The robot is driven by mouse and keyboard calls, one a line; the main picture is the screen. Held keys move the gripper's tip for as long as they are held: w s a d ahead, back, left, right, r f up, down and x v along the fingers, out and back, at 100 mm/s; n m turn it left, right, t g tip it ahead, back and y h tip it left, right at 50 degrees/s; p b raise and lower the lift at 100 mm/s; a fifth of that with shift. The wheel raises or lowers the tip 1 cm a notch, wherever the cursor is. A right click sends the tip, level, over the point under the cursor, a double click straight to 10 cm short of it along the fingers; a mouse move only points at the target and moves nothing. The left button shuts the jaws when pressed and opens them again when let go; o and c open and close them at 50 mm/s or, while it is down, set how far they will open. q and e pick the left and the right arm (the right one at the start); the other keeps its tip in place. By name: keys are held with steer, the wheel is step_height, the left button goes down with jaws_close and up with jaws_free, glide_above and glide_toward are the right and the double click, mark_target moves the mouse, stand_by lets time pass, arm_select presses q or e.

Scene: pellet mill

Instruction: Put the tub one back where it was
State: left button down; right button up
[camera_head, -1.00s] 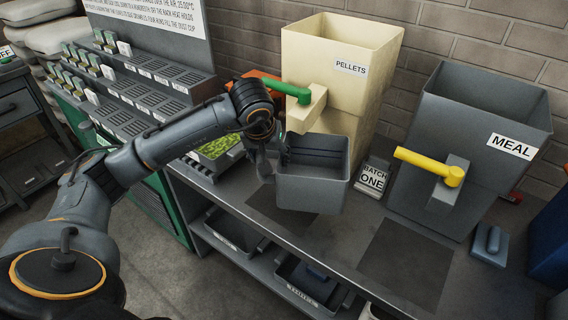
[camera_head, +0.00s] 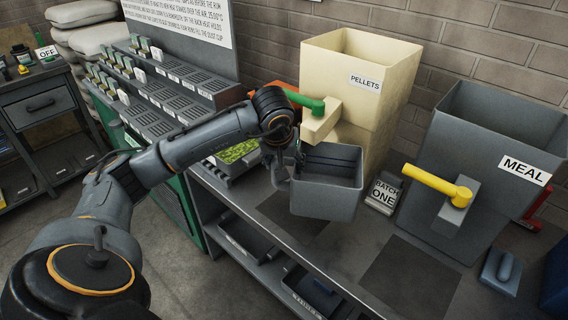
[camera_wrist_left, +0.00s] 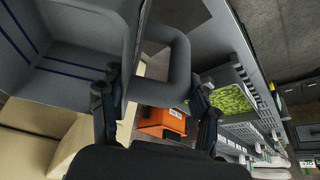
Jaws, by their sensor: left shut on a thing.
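A grey open tub (camera_head: 325,200) with dark lines on its inner wall is in front of the cream pellets bin, below its green handle. The visible part of its inside looks empty. My left gripper (camera_head: 284,162) is at the tub's left side. In the left wrist view the tub (camera_wrist_left: 70,75) fills the upper left, and my left gripper (camera_wrist_left: 155,98) is shut on its grey loop handle (camera_wrist_left: 180,65). The tub's underside is hidden, so I cannot tell if it touches the bench. My right gripper is not in view.
The pellets bin (camera_head: 392,50) and meal bin (camera_head: 500,125) stand along the wall, with a batch one sign (camera_head: 384,193) between. Dark mats (camera_head: 410,278) lie on the bench. A green-filled tray (camera_head: 238,152) is left. Trays (camera_head: 247,243) sit on the lower shelf.

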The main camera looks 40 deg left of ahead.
mark_target(284, 183)
arm_select(q)
steer(key=shift+f+b, duration=2.55)
steer(key=shift+f, duration=0.95)
steer(key=shift+f+b, duration=0.3)
steer(key=shift+b, duration=0.15)
steer(key=shift+f, duration=0.15)
steer(key=shift+f+b, duration=0.55)
steer(key=shift+b, duration=0.05)
steer(key=shift+f, duration=0.1)
